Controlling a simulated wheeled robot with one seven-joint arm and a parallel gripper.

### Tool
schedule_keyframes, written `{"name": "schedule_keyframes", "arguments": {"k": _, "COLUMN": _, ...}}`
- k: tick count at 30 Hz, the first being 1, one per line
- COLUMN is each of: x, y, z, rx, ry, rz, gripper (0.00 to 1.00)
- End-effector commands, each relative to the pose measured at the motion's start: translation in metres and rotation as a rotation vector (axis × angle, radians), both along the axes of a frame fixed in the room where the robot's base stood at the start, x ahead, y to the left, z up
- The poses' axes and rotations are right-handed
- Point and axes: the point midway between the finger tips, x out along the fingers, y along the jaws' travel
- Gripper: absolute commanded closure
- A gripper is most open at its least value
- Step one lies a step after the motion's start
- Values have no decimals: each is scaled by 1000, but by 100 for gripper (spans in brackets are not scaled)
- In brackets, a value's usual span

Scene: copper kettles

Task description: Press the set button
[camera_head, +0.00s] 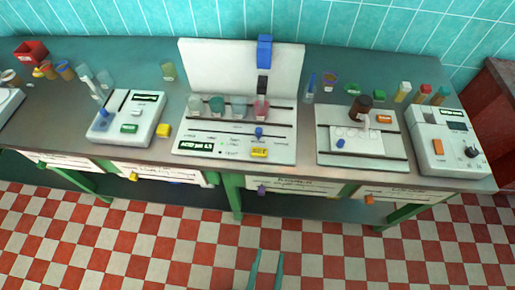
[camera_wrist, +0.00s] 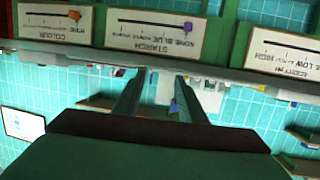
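My gripper (camera_head: 266,262) is low in front of the bench, over the checkered floor, in the head view. Its two fingers are apart with nothing between them; they also show in the wrist view (camera_wrist: 157,98). No label reading "set" is legible. Candidate buttons are a green button (camera_head: 128,128) on the left device, a yellow button (camera_head: 259,152) on the centre panel, an orange button (camera_head: 384,119) on the right plate, and a larger orange button (camera_head: 438,147) on the far-right device. My gripper touches none of them.
The steel bench (camera_head: 330,88) holds several beakers and bottles. A yellow block (camera_head: 163,130) sits beside the left device. A brown bottle (camera_head: 361,106) stands at the right plate. Slider cards line the bench front, one with a purple knob (camera_wrist: 187,25). The floor is clear.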

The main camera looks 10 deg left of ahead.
Motion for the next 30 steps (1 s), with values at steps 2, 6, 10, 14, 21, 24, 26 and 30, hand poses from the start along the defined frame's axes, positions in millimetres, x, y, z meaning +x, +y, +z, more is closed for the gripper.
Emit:
{"name": "schedule_keyframes", "arguments": {"k": 2, "x": 0, "y": 0, "z": 0, "rx": 0, "ry": 0, "rz": 0, "gripper": 63}}
{"name": "schedule_keyframes", "arguments": {"k": 6, "x": 0, "y": 0, "z": 0, "rx": 0, "ry": 0, "rz": 0, "gripper": 63}}
{"name": "schedule_keyframes", "arguments": {"k": 10, "x": 0, "y": 0, "z": 0, "rx": 0, "ry": 0, "rz": 0, "gripper": 79}}
{"name": "schedule_keyframes", "arguments": {"k": 14, "x": 0, "y": 0, "z": 0, "rx": 0, "ry": 0, "rz": 0, "gripper": 100}}
{"name": "schedule_keyframes", "arguments": {"k": 21, "x": 0, "y": 0, "z": 0, "rx": 0, "ry": 0, "rz": 0, "gripper": 100}}
{"name": "schedule_keyframes", "arguments": {"k": 24, "x": 0, "y": 0, "z": 0, "rx": 0, "ry": 0, "rz": 0, "gripper": 100}}
{"name": "schedule_keyframes", "arguments": {"k": 26, "x": 0, "y": 0, "z": 0, "rx": 0, "ry": 0, "rz": 0, "gripper": 100}}
{"name": "schedule_keyframes", "arguments": {"k": 30, "x": 0, "y": 0, "z": 0, "rx": 0, "ry": 0, "rz": 0, "gripper": 100}}
